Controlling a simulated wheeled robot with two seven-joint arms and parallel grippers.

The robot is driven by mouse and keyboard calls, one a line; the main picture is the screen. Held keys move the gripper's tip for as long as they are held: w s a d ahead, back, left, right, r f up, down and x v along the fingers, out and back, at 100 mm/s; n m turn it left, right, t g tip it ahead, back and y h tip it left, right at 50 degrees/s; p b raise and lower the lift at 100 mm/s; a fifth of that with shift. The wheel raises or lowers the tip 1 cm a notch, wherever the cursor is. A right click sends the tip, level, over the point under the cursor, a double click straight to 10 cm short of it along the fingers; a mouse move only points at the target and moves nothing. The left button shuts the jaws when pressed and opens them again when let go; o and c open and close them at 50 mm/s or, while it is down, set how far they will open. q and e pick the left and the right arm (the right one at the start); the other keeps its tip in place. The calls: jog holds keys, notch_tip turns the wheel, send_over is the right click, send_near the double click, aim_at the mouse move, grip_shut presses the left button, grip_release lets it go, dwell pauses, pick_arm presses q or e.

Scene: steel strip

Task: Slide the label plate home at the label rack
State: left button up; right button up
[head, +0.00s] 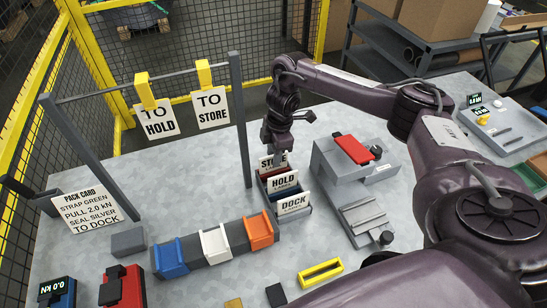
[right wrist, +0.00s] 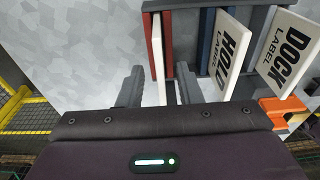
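The label rack (head: 306,213) stands mid-table with three upright white label plates: STORE (head: 268,162) at the back, HOLD (head: 284,182) in the middle, DOCK (head: 293,204) in front. My right gripper (head: 277,155) points down at the STORE plate and hides part of it. In the right wrist view my right gripper's fingers (right wrist: 160,88) are apart, with the STORE plate (right wrist: 158,48) edge-on between them and a visible gap on the left. The HOLD plate (right wrist: 232,52) and DOCK plate (right wrist: 291,55) stand to the right. My left gripper is not in view.
A grey press with a red handle (head: 354,149) stands right of the rack. Blue, white and orange bins (head: 217,244) stand in front-left. A frame at the back left carries hanging HOLD (head: 160,122) and STORE (head: 211,110) signs. A yellow tray (head: 320,272) lies in front.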

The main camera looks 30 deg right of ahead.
jog(key=r, duration=0.2)
jog(key=r+p, duration=0.1)
jog(key=r, duration=0.3)
jog(key=shift+s+d, duration=0.15)
jog(key=shift+d, duration=0.25)
